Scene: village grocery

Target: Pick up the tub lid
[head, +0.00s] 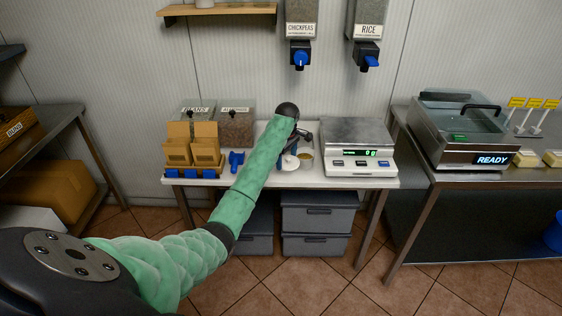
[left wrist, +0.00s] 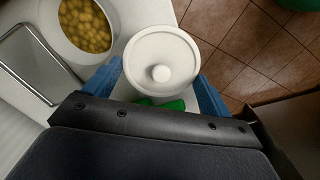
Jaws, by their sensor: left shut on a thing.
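The tub lid (left wrist: 161,60) is a white round disc with a knob in its middle. It sits between the two blue fingers of my left gripper (left wrist: 158,84), which is shut on it. In the head view the white lid (head: 290,163) shows small below the dark wrist, and the left gripper (head: 289,148) is partly hidden by my arm. An open white tub (left wrist: 52,40) holding yellow round pieces stands beside the lid. I cannot tell how far the lid is above the counter. My right gripper is not in view.
A scale (head: 357,135) stands right of the tub on the white counter (head: 338,182). Bins of beans and almonds, brown boxes (head: 192,150) and a blue scoop (head: 236,160) stand to the left. Chickpea and rice dispensers (head: 300,47) hang above.

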